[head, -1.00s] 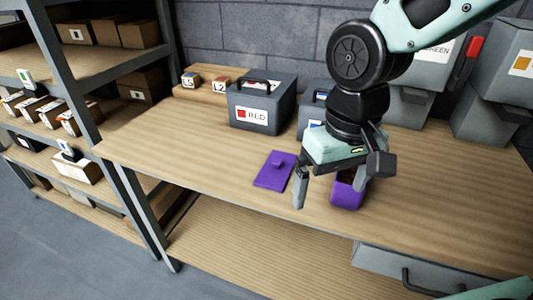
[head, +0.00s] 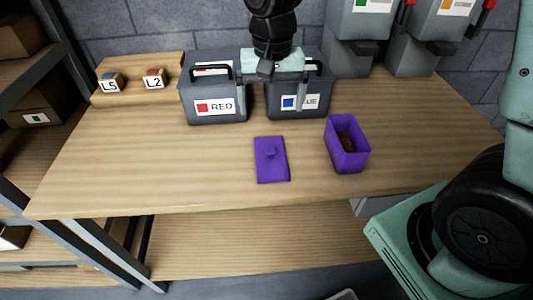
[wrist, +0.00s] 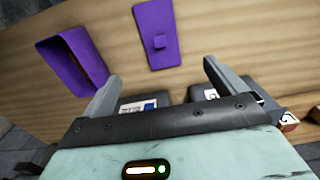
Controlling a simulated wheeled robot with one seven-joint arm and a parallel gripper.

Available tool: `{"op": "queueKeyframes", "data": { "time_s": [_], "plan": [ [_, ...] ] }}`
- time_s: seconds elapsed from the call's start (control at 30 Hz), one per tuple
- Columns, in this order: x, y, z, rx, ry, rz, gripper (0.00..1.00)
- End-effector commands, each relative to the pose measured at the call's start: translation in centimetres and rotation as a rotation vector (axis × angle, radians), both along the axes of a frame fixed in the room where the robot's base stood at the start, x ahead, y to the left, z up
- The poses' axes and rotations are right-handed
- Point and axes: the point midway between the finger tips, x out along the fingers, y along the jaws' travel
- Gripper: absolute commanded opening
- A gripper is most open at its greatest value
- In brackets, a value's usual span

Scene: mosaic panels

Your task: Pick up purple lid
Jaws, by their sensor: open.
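The purple lid (head: 272,160) lies flat on the wooden workbench, its small knob facing up. It also shows in the wrist view (wrist: 155,30), beyond my fingertips. An open purple box (head: 346,148) with brown contents stands to the right of the lid; in the wrist view the box (wrist: 70,58) is at the left. My gripper (head: 269,92) is open and empty, in front of the grey RED and BLUE boxes and farther back than the lid. In the wrist view its two fingers (wrist: 160,85) are spread wide, with the lid apart from them.
The RED box (head: 214,100) and BLUE box (head: 302,100) stand behind the lid. Small blocks L5 (head: 110,83) and L2 (head: 154,79) sit on a board at back left. Grey bins (head: 361,40) stand at back right. The workbench (head: 170,170) is bare left of the lid.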

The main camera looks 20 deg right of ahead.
Motion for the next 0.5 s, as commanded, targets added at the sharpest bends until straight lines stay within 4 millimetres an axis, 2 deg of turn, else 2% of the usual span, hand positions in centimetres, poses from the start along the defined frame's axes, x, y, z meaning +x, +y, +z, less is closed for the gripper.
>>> {"op": "queueKeyframes", "data": {
  "time_s": [0.03, 0.3, 0.5],
  "plan": [
    [-0.1, 0.0, -1.2, -0.002, 0.007, 0.0, 0.96],
    [-0.2, 0.0, -6.8, -0.001, 0.007, 0.001, 0.96],
    [-0.1, 0.0, -9.3, 0.0, 0.002, 0.001, 0.96]
  ]
}}
